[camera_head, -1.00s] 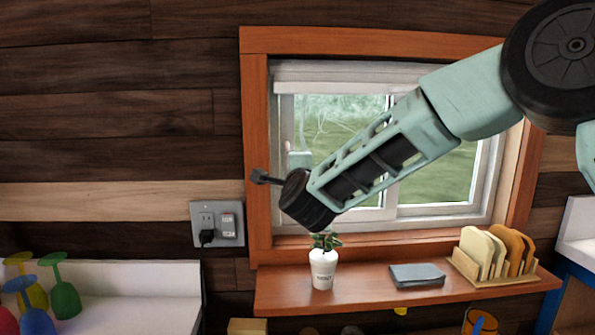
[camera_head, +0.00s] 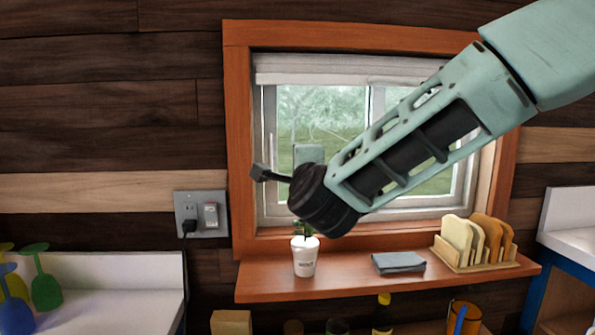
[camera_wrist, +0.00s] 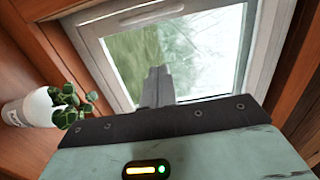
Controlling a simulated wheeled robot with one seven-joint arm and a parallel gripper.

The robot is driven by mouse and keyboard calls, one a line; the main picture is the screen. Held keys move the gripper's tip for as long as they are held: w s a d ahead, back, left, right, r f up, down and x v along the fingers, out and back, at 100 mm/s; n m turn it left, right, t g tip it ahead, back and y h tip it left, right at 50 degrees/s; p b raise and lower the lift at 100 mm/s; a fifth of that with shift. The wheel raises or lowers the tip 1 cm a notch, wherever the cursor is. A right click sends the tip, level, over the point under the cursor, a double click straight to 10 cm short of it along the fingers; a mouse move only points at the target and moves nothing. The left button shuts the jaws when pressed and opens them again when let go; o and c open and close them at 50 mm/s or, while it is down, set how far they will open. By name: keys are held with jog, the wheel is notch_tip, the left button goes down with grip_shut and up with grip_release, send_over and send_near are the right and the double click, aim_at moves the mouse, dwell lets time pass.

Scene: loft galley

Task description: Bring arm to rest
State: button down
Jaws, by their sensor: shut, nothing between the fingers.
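My arm crosses the head view from the upper right, in front of the window (camera_head: 300,105). Its black wrist end hangs just above and partly over the plant in the white pot (camera_head: 304,262). In the wrist view my gripper (camera_wrist: 157,85) shows as a narrow grey pair of fingers, shut with nothing held. They point toward the window glass (camera_wrist: 200,55). In the head view the fingers are hard to make out beside the dark wrist. The potted plant also shows in the wrist view (camera_wrist: 35,110), left of the fingers and apart from them.
A wooden shelf (camera_head: 335,286) under the window holds the pot, a folded grey cloth (camera_head: 398,263) and a rack (camera_head: 455,262) of bread slices. An outlet (camera_head: 200,214) is left of the window.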

jog(key=s+a+f+n+g+y, duration=0.2)
jog(key=s+f+n+g, duration=0.3)
jog(key=s+f+n, duration=0.4)
jog(key=s+a+f+n+g+y, duration=0.25)
jog(key=s+f+n+g, duration=0.35)
jog(key=s, duration=0.4)
jog(key=s+d+f+n+g+h, duration=0.2)
jog(key=s+d+f+n+g, duration=0.1)
jog(key=s+d, duration=0.4)
jog(key=s+d+f+n+g+h, duration=0.3)
jog(key=s+d+n, duration=0.3)
jog(key=s, duration=0.5)
jog(key=shift+s+d+f+n+g, duration=0.3)
jog(key=shift+d+f+g, duration=0.25)
jog(key=shift+d, duration=0.3)
jog(key=shift+h, duration=0.25)
